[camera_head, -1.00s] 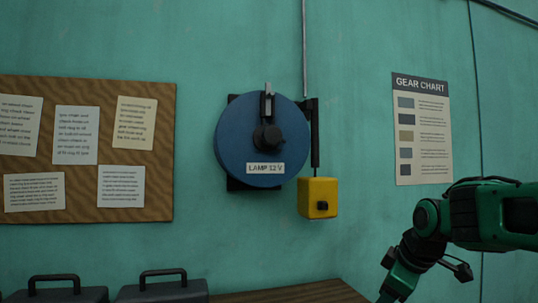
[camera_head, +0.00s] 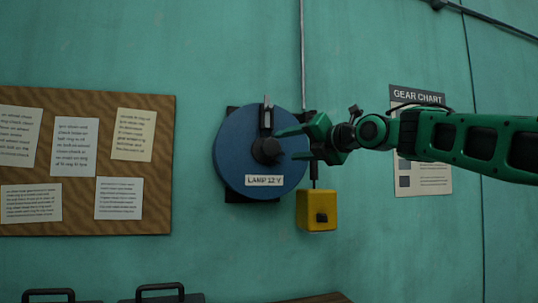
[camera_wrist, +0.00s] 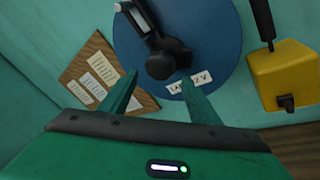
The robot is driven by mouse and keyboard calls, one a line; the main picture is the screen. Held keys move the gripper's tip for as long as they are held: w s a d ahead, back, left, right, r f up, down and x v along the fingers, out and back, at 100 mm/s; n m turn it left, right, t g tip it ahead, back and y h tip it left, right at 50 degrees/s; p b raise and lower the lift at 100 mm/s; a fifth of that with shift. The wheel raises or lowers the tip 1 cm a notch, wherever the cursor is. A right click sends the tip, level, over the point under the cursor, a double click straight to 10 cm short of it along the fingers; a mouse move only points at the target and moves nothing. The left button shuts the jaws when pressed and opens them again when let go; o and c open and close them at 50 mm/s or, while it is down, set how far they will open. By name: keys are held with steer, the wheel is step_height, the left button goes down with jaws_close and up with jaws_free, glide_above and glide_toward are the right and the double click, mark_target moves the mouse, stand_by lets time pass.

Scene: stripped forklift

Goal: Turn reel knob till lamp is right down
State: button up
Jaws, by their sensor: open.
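The blue reel (camera_head: 236,160) is mounted on the teal wall and carries a "LAMP 12 V" label. Its black knob (camera_head: 267,151) sits at the centre, with a grey-and-black handle piece (camera_head: 266,115) pointing up. In the wrist view the knob (camera_wrist: 168,62) lies ahead of the fingers. The yellow lamp box (camera_head: 317,211) hangs below right of the reel, by the black bar; it also shows in the wrist view (camera_wrist: 283,78). My gripper (camera_head: 291,144) is open and empty, its green fingers reaching in from the right, just short of the knob as seen.
A cork board (camera_head: 160,170) with several paper sheets hangs at left. A gear chart (camera_head: 430,180) is partly behind my arm at right. Dark cases (camera_head: 160,298) and a wooden top (camera_head: 315,299) lie along the bottom edge.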

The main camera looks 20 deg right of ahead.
mark_target(274, 148)
steer(key=x, duration=0.9)
steer(key=shift+w, duration=0.45)
steer(key=shift+f, duration=0.1)
steer(key=c, duration=0.8)
